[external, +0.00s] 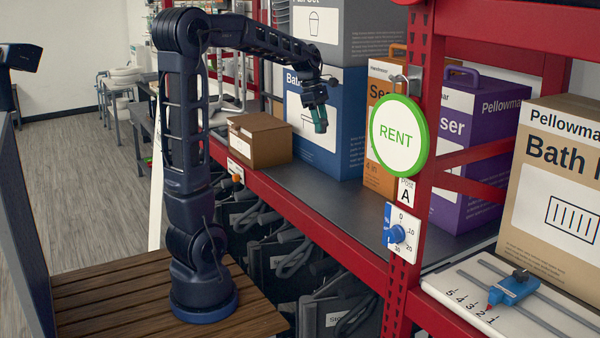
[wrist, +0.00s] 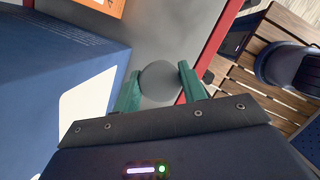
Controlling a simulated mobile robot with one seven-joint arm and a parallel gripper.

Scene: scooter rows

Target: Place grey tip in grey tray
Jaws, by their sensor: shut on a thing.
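My gripper (external: 319,120), with green fingers, hangs above the dark shelf in front of the blue box. In the wrist view, my gripper (wrist: 159,88) has its two green fingers on either side of a round, smooth grey thing (wrist: 159,80), which looks like the grey tip. My gripper is shut on it. The tip is too small or hidden to make out in the external view. I cannot pick out a grey tray in either view.
The blue box (external: 348,122) stands close behind my gripper. A brown carton (external: 259,140) sits to its left, and an orange box (external: 379,150) to its right. A red post with a green-rimmed RENT sign (external: 397,138) stands further right. The shelf (external: 340,205) is bare in front.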

